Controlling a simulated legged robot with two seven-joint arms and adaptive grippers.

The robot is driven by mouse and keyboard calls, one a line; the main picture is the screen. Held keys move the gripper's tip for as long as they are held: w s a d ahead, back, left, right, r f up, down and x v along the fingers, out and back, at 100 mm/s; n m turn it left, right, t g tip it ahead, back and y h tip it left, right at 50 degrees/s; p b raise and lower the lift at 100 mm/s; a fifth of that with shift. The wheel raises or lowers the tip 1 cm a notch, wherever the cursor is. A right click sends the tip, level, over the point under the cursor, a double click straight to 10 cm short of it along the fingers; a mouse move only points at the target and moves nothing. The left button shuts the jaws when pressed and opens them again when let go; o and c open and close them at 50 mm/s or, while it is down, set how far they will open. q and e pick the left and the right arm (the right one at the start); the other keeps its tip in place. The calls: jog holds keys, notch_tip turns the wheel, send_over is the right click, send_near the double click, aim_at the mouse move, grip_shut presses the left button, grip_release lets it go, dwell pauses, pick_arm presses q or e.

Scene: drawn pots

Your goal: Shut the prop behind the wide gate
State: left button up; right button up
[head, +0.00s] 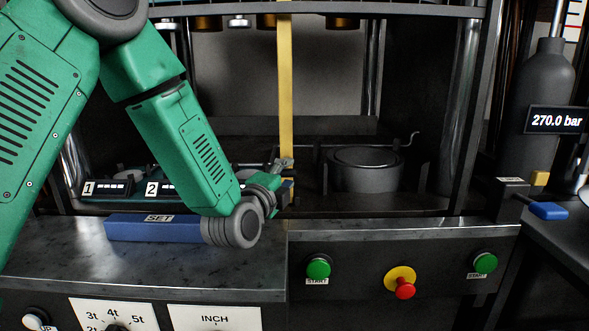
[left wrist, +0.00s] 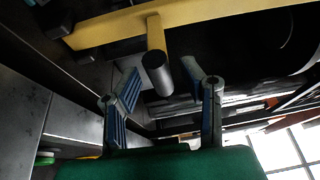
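A yellow upright bar (head: 285,90), which looks like the prop, stands in the front of the press opening. In the left wrist view the yellow bar (left wrist: 100,32) runs across the top, and a short stem on it carries a black cylindrical handle (left wrist: 157,73). My left gripper (head: 286,176) is at the lower part of the bar. In the left wrist view my left gripper (left wrist: 160,78) is open, its blue-padded fingers on either side of the handle, with gaps visible. I cannot make out a wide gate for certain. My right gripper is not in view.
A blue block marked SET (head: 150,228) lies on the metal ledge (head: 250,268). Behind it is a rack with plates 1 (head: 108,188) and 2. A dark round die (head: 365,168) sits right of the bar. Green buttons (head: 318,266) and a red stop (head: 404,288) are below.

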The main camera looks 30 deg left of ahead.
pick_arm(q)
jog(key=w, duration=0.1)
jog(key=w+a, duration=0.2)
jog(key=w, duration=0.1)
jog(key=shift+d+r, duration=0.1)
jog(key=shift+d, duration=0.55)
grip_shut()
jog(key=shift+w, duration=0.1)
